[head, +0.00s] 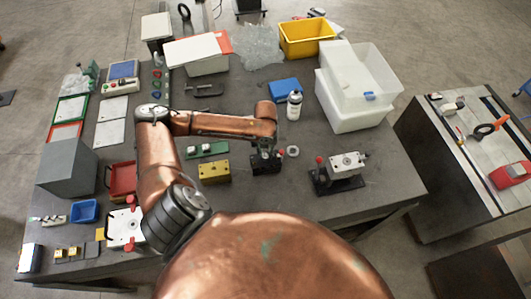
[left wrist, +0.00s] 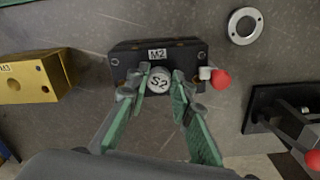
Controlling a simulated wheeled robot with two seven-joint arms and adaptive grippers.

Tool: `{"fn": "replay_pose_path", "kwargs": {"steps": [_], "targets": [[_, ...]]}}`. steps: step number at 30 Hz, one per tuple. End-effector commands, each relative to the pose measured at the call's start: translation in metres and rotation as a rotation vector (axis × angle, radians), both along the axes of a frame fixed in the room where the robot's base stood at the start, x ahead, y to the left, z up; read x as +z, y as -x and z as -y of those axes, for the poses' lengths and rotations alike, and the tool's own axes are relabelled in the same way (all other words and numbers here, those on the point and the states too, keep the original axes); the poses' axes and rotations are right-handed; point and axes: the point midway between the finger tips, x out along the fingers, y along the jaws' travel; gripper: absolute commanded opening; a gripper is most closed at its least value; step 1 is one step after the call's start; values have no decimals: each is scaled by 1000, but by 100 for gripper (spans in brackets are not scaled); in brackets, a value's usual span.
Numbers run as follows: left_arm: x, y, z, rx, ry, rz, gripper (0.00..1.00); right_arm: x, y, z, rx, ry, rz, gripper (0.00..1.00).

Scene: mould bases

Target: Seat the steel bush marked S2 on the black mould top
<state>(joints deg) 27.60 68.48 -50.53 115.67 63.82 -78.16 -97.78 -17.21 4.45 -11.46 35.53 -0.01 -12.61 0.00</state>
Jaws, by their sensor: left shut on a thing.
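The steel bush marked S2 (left wrist: 160,80) is a small round piece, seen end-on in the left wrist view. My left gripper (left wrist: 158,88) is shut on it, one green-padded finger on each side. The black mould top (left wrist: 125,60), with a label M2, lies right behind and under the bush in that view. I cannot tell whether the bush touches it or is above it. In the head view the black mould (head: 262,167) is partly hidden under my left gripper (head: 266,152). My right gripper is not in view.
A yellow block (head: 214,171) stands left of the black mould. A steel ring (head: 292,151) lies to its right, and a red knob (left wrist: 221,79) is at its side. A metal block on a black base (head: 343,165) stands further right. A spray can (head: 294,105) stands behind.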

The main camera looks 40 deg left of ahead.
Motion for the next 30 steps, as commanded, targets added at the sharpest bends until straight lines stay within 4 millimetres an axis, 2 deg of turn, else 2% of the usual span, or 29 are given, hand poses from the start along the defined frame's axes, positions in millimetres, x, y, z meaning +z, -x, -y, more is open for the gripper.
{"fn": "replay_pose_path", "kwargs": {"steps": [20,21,30], "targets": [[-7,0,0,-1,0,0,0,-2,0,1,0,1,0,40],[-7,0,0,-1,0,0,23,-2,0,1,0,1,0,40],[-7,0,0,-1,0,0,41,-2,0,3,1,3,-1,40]]}}
